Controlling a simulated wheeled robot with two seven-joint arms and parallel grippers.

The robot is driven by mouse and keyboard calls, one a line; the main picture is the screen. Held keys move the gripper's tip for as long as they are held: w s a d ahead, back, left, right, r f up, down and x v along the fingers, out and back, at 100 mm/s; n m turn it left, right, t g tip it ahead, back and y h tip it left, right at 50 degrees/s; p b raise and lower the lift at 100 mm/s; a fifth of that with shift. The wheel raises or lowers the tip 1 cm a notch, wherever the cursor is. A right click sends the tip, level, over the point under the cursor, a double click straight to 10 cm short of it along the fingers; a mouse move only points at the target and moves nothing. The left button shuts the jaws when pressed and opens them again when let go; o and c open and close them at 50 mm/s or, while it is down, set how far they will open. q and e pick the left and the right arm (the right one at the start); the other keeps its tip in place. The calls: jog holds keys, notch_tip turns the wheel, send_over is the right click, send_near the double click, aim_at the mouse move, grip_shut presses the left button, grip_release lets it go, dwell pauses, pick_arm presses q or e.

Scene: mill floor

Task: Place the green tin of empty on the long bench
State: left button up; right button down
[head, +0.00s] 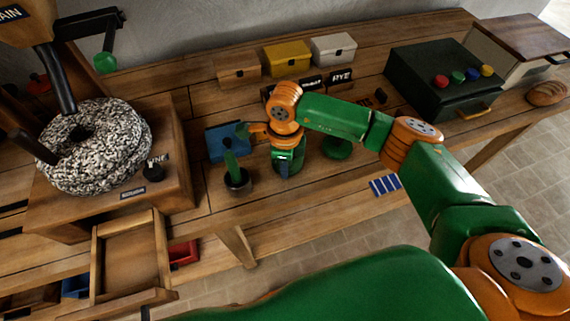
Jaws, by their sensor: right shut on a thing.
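My right gripper (288,158) points down over the middle of the long bench (375,215). It is shut on a small green thing (288,169), which appears to be the green tin. The wrist and fingers hide much of it, and I cannot tell whether its base touches the bench. A second green round object (337,148) is just to the right, partly behind my arm. My left gripper is not in view.
A dark cup with a green-handled tool (237,182) and a blue tray (228,142) stand left of the gripper. Brown, yellow and white boxes (287,58) line the back. A millstone (95,145) and open drawer (130,258) are at left, a dark green chest (435,75) at right.

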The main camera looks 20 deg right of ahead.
jog(key=shift+f, duration=0.4)
jog(key=c, duration=1)
grip_release()
jog(key=shift+c, duration=0.2)
jog(key=shift+r, duration=0.1)
jog(key=shift+r, duration=0.5)
notch_tip(320, 180, up, 11)
jog(key=shift+r+b, duration=0.15)
jog(key=shift+b, duration=0.85)
